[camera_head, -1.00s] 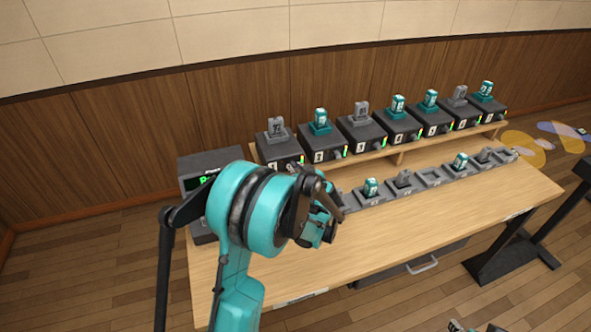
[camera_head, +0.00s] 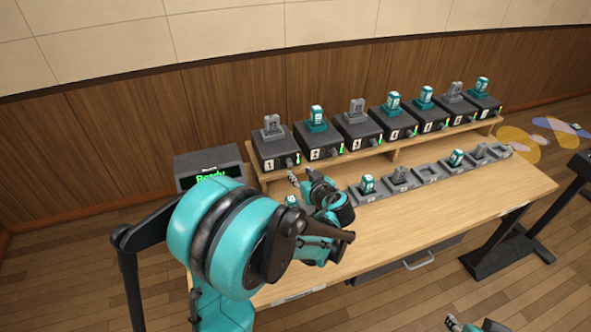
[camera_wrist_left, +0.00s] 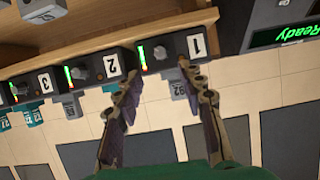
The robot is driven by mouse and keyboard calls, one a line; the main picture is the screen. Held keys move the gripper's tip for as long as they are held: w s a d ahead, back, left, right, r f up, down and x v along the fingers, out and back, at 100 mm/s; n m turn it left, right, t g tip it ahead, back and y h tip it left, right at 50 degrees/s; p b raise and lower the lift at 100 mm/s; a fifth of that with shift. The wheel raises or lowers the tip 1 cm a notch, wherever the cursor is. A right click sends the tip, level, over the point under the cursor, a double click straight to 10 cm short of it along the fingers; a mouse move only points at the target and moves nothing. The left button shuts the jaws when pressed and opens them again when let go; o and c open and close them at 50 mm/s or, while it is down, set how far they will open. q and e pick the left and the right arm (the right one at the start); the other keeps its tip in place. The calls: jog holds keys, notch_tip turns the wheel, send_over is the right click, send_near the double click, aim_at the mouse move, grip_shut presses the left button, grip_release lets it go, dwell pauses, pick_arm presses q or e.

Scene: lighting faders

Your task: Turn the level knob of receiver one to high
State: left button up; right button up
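Receiver one (camera_head: 277,152) is the dark box labelled 1 at the left end of the raised shelf, with a grey unit standing on top. Its level knob (camera_head: 290,162) is on the front face beside a small coloured light bar. In the left wrist view, the picture is upside down and the knob (camera_wrist_left: 161,53) shows between the label 1 and the light bar (camera_wrist_left: 143,58). My left gripper (camera_head: 307,175) is open and empty, just in front of receiver one. In the left wrist view its fingers (camera_wrist_left: 158,72) spread on either side of the knob; contact cannot be told. Part of my right gripper (camera_head: 472,326) shows at the bottom edge.
Several more numbered receivers stand in a row to the right; receiver two (camera_head: 318,143) is closest. A display reading Ready (camera_head: 210,170) stands left of receiver one. A row of charging slots (camera_head: 428,174) lies on the table below the shelf. The table front (camera_head: 430,220) is clear.

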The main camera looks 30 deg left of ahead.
pick_arm(q)
jog(key=shift+v, duration=1.65)
